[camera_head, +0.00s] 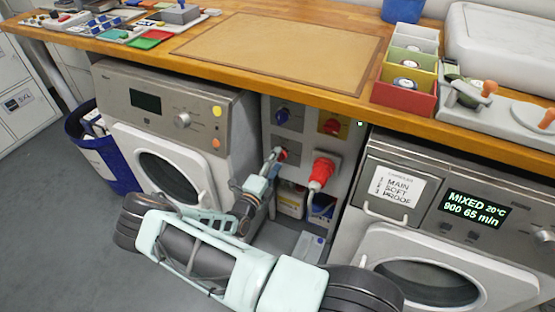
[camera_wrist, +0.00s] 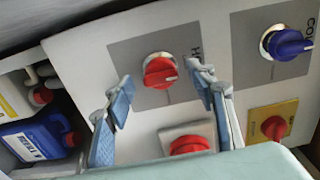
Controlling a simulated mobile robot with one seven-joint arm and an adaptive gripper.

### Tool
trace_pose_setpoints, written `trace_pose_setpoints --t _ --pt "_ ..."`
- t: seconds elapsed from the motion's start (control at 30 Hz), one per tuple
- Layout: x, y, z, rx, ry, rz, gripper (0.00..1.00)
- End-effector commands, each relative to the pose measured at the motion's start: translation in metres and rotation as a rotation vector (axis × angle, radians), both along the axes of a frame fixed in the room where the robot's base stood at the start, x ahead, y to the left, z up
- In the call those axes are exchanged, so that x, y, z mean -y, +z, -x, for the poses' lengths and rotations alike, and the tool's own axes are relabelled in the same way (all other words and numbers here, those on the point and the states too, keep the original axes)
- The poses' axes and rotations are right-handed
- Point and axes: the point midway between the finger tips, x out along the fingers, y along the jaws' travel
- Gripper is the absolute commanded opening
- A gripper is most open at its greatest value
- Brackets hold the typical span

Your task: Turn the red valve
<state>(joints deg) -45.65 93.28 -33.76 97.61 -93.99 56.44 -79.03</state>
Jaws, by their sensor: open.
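In the head view the red valve (camera_head: 283,155) is partly hidden by my gripper (camera_head: 275,156). My gripper (camera_wrist: 162,85) is open, with one blue-padded finger on each side of the knob.
A blue valve (camera_wrist: 286,43), a red knob on a yellow plate (camera_wrist: 274,127) and a red plug (camera_wrist: 189,145) share the panel. Washing machines stand left (camera_head: 160,90) and right (camera_head: 370,225) of it. The wooden counter (camera_head: 170,52) overhangs the recess. Bottles (camera_wrist: 38,137) stand below the panel.

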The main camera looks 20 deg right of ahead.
Motion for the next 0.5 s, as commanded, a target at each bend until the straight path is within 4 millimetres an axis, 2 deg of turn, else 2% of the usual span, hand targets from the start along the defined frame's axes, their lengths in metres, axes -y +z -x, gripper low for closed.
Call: trace_pose_setpoints --t 0.3,0.5 --pt "-0.05 0.0 0.047 -0.002 0.003 -0.002 0.51" --pt "-0.069 0.0 0.068 -0.002 0.003 -0.001 0.51"
